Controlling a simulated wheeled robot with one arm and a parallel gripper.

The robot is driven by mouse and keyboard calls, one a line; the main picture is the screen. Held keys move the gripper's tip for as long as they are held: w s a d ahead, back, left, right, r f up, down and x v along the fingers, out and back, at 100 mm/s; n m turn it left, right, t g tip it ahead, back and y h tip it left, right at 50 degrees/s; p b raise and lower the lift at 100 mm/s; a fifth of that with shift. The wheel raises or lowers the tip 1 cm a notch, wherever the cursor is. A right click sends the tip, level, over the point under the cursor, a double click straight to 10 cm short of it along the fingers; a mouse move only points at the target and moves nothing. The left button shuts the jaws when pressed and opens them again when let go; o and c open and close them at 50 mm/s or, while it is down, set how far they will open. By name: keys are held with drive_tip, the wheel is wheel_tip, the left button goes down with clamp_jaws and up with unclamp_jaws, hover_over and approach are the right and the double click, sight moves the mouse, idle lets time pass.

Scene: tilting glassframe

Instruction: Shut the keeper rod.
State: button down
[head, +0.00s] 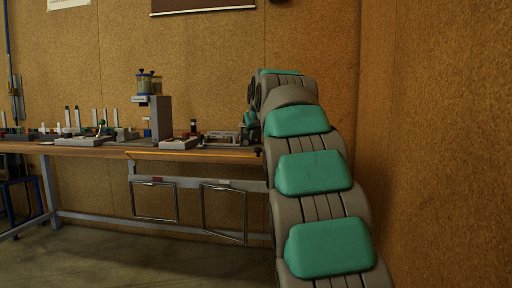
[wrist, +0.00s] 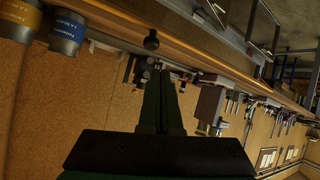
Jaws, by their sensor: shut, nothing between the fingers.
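A dark ball knob (wrist: 151,40) shows beyond my fingertips in the wrist view, close to the bench edge. A dark knob (head: 258,150) also shows at the right end of the bench in the head view. I cannot tell for certain which part is the keeper rod. Two metal-edged frames, a left one (head: 134,200) and a right one (head: 203,214), hang tilted below the bench. My gripper (wrist: 160,70) is shut and empty, its dark fingers pointing toward the bench and apparently short of the knob. In the head view my arm hides most of my gripper.
The wooden bench (head: 100,151) runs along the wall, carrying several small fixtures and a grey upright unit (head: 160,118) with jars. A blue stool (head: 20,183) stands at the far left. A tan wall (head: 440,130) is close on the right. The floor (head: 150,255) before the bench is clear.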

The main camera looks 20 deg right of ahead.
sight(256, 148)
drive_tip(key=shift+w+d+f+p, duration=0.5)
drive_tip(key=shift+w+d+f, duration=0.95)
drive_tip(key=shift+w, duration=3.4)
drive_tip(key=shift+s+d+f+t+b, duration=0.15)
drive_tip(key=shift+s+b, duration=0.1)
drive_tip(key=shift+s, duration=0.35)
drive_tip(key=shift+s+f+t+b, duration=0.1)
drive_tip(key=shift+s+f+b, duration=0.1)
drive_tip(key=shift+s, duration=0.45)
drive_tip(key=shift+s+d+f+t+b, duration=0.15)
drive_tip(key=shift+s+b, duration=0.1)
drive_tip(key=shift+s, duration=0.35)
drive_tip(key=shift+s+a+f, duration=0.1)
drive_tip(key=shift+a, duration=0.1)
